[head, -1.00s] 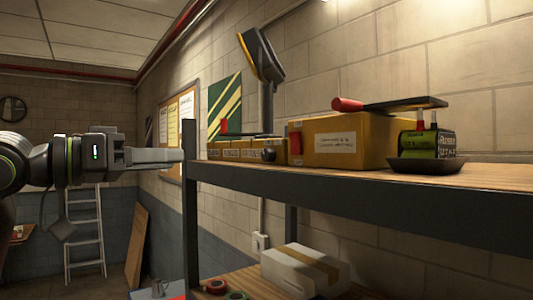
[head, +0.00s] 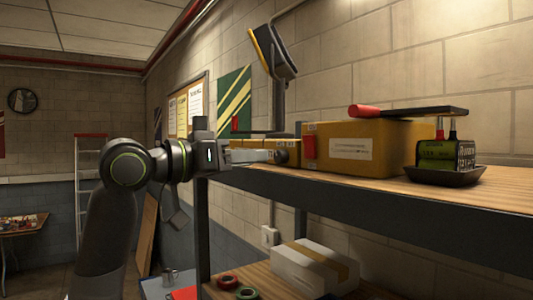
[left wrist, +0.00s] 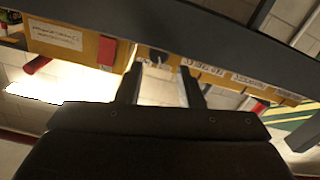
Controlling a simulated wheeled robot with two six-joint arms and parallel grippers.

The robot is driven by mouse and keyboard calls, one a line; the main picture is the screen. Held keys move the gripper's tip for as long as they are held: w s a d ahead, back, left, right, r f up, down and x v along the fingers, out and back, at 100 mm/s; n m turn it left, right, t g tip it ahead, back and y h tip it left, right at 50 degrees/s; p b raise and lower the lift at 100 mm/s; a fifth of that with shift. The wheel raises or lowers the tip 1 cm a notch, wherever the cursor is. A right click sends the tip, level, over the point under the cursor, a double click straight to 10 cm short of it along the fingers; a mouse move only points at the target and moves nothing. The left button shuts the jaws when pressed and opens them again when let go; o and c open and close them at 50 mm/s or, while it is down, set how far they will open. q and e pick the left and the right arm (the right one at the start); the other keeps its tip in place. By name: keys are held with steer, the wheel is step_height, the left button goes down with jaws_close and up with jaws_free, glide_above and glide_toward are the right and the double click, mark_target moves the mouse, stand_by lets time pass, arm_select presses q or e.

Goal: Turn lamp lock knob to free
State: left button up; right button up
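The lamp (head: 272,52), with a dark head edged in yellow, stands on a dark post at the back of the upper shelf. A small dark round shape (head: 283,157), which looks like the lock knob, sits low in front of the yellow boxes, partly hidden by my gripper. My left gripper (head: 272,157) reaches in from the left at shelf height, its tips close to that shape; I cannot tell whether they touch it. In the left wrist view the two fingers (left wrist: 160,80) are apart with nothing clearly between them. My right gripper is not in view.
A dark tray (head: 445,176) holds a green and black item. The shelf's dark front edge (head: 390,222) runs below. A white box (head: 308,270) lies underneath.

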mark_target(277, 157)
arm_select(q)
steer(key=x, duration=0.4)
steer(key=shift+d+p, duration=0.3)
steer(key=shift+p, duration=0.05)
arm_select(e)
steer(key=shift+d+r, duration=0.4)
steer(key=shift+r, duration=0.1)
arm_select(q)
steer(key=shift+a, duration=0.1)
